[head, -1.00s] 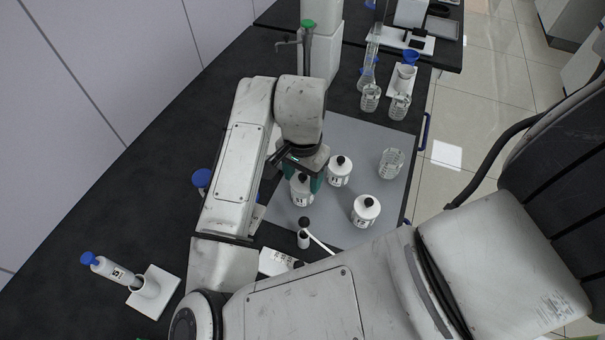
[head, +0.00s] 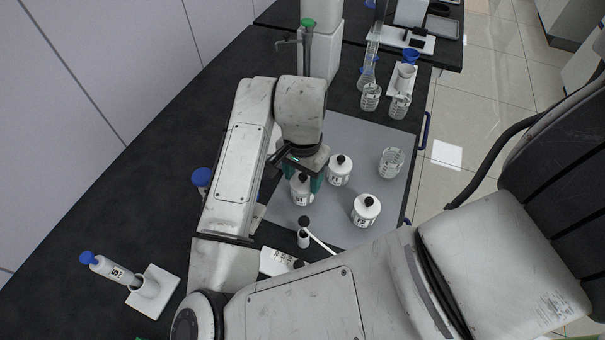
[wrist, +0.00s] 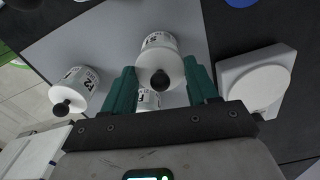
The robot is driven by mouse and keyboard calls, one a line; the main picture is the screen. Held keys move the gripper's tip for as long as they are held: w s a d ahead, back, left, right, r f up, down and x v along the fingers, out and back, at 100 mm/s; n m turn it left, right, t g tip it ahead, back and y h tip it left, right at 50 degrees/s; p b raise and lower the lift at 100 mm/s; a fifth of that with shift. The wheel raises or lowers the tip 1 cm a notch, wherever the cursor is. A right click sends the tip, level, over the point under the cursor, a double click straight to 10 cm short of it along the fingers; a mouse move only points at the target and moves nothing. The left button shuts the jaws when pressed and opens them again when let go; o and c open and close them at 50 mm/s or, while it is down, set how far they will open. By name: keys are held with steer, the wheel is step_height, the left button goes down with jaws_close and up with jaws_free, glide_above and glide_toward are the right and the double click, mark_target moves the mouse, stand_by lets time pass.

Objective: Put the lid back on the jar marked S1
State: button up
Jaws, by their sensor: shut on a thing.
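The jar marked S1 (head: 302,195) stands upright on the grey mat below my gripper. In the wrist view the S1 label (wrist: 153,42) shows on its side. Its white lid (wrist: 160,63) with a black knob lies over the jar mouth and looks level, though I cannot tell if it is fully seated. My gripper (wrist: 161,88) has its teal fingers on both sides of the lid, shut on it. In the head view my gripper (head: 304,180) partly covers the jar's top.
Two other lidded jars (head: 340,172) (head: 366,211) stand close by on the grey mat (head: 350,135). A beaker (head: 391,162) is to the right. A white block with a round plate (wrist: 258,85) sits beside the mat.

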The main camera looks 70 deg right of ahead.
steer(key=o, duration=1.1)
steer(key=shift+o, duration=0.3)
steer(key=shift+o, duration=0.8)
steer(key=shift+r, duration=0.15)
steer(key=shift+r+p, duration=2.9)
steer(key=shift+r, duration=0.5)
steer(key=shift+c, duration=0.4)
